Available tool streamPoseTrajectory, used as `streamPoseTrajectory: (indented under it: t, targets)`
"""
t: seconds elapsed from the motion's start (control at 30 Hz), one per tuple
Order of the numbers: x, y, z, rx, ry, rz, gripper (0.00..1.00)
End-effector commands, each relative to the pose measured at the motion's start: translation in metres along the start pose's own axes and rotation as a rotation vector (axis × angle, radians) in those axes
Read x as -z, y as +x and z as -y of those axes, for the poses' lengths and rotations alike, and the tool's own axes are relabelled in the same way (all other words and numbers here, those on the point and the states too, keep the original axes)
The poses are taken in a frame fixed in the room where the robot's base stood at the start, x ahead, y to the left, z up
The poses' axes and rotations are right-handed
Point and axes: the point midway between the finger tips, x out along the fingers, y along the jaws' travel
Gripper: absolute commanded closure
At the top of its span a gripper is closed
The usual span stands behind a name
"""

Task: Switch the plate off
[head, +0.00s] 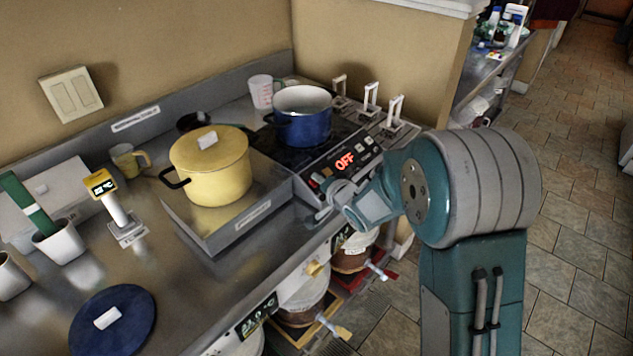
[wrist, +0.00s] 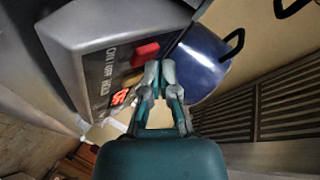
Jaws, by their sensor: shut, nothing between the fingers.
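The plate (head: 300,165) is a dark-topped unit with a sloped grey control panel. Its display (head: 345,161) reads OFF in red letters, and its red glow also shows in the wrist view (wrist: 120,97). A red rocker switch (wrist: 145,52) sits on the panel beside the printed labels. My gripper (wrist: 158,68) is shut and empty, its fingertips close to the red switch; I cannot tell if they touch it. In the head view my gripper (head: 324,194) is at the panel's front left, partly hiding it. A blue pot (head: 302,122) stands on the plate.
A yellow lidded pot (head: 210,170) stands on a steel block left of the plate. White levers (head: 371,98) stand behind the panel on the right. Buckets (head: 304,295) sit below the counter's front edge. The tiled floor (head: 560,220) at right is clear.

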Motion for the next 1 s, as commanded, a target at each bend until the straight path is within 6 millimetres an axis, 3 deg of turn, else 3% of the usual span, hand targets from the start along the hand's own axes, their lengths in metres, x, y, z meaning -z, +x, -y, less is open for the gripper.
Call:
streamPoseTrajectory:
  t: [0.57,1.0]
  targets:
    - [0.008,-0.011,0.008,0.0,0.0,-0.002,1.0]
    - [0.027,-0.037,0.027,0.001,-0.001,-0.002,1.0]
